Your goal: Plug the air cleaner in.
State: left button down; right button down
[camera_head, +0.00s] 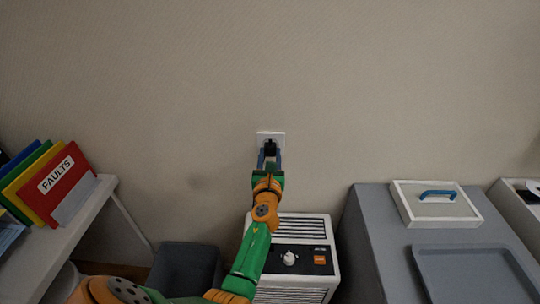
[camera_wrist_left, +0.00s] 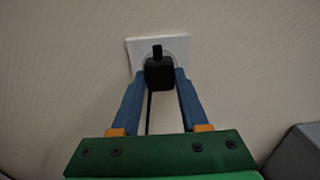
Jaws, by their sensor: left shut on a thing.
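The white wall socket (camera_head: 264,136) is on the wall in the middle of the head view. It also shows in the left wrist view (camera_wrist_left: 180,45). My left gripper (camera_head: 270,154) is shut on the black plug (camera_wrist_left: 160,76), its blue fingers on either side of it. The plug is at the front of the socket; its prongs are hidden, so I cannot tell how deep it sits. A dark cord (camera_wrist_left: 150,112) hangs below the plug. The air cleaner (camera_head: 303,226), a white box with grilles, a knob and an orange switch, stands below, partly behind my arm. My right gripper is out of view.
A grey cabinet (camera_head: 385,235) stands at right with a lidded box (camera_head: 408,208) and a grey tray (camera_head: 432,275). A white table (camera_head: 85,215) at left bears coloured folders (camera_head: 62,178). A dark bin (camera_head: 185,268) is on the floor. The wall around the socket is clear.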

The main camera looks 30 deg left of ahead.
pick_arm(q)
jog(key=shift+w+a, duration=0.2)
jog(key=shift+w, duration=0.15)
dwell(0.5)
jog(key=shift+c, duration=1.7)
grip_release()
jog(key=p+v, duration=0.1)
jog(key=v, duration=0.6)
jog(key=shift+f, duration=0.1)
